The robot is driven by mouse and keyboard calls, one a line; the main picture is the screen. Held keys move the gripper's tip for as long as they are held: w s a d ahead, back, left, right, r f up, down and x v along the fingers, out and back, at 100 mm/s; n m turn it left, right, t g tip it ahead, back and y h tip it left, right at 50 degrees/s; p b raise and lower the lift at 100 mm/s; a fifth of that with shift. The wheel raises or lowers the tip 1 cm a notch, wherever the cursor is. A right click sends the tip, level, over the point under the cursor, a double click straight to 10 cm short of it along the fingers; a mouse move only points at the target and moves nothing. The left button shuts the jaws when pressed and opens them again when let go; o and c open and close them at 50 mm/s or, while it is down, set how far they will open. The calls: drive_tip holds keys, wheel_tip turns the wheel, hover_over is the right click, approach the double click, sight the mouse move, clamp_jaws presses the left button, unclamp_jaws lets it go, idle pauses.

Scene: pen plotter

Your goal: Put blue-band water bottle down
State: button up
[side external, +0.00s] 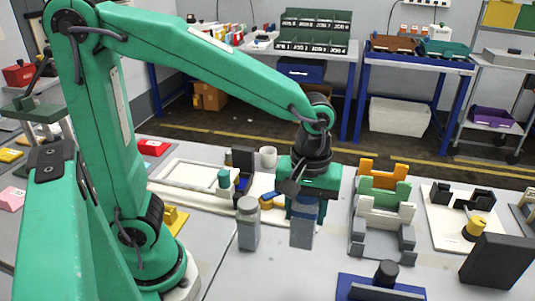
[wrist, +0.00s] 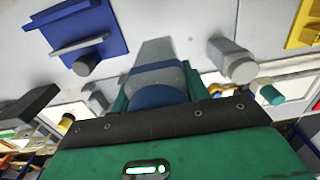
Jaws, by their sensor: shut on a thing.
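The blue-band water bottle (side external: 302,228) is a grey, translucent bottle with a blue band near its top. My gripper (side external: 304,200) is shut on its upper part from above, and the bottle hangs upright in the side external view. Whether its base touches the table cannot be told. In the wrist view the bottle (wrist: 158,80) shows between the green fingers of my gripper (wrist: 155,92), with its blue part nearest the camera. A second bottle (side external: 248,224), grey with a grey cap, stands just left of it; it also shows in the wrist view (wrist: 236,62).
Orange, green and white holders (side external: 384,192) stand in a row to the right. A blue base with a black knob (side external: 385,275) lies at the front right, near a black block (side external: 498,262). A white plotter frame (side external: 200,178) and a white cup (side external: 268,157) are behind. Bare table lies in front.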

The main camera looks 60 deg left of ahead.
drive_tip(key=s, duration=0.1)
drive_tip(key=s+d, duration=0.1)
drive_tip(key=s, duration=0.1)
drive_tip(key=s+d+f, duration=0.1)
drive_tip(key=s, duration=0.1)
drive_tip(key=shift+s+d, duration=0.15)
drive_tip(key=shift+w+a+f, duration=1.3)
drive_tip(key=shift+a+f, duration=0.15)
drive_tip(key=shift+f, duration=0.35)
drive_tip(key=shift+w+a+f, duration=1.25)
drive_tip(key=shift+a+f, duration=0.25)
drive_tip(key=shift+f, duration=0.35)
drive_tip(key=shift+w+a+f, duration=1.3)
drive_tip(key=shift+a+f, duration=0.15)
drive_tip(key=shift+f, duration=0.35)
drive_tip(key=shift+f, duration=0.1)
drive_tip(key=o, duration=1.2)
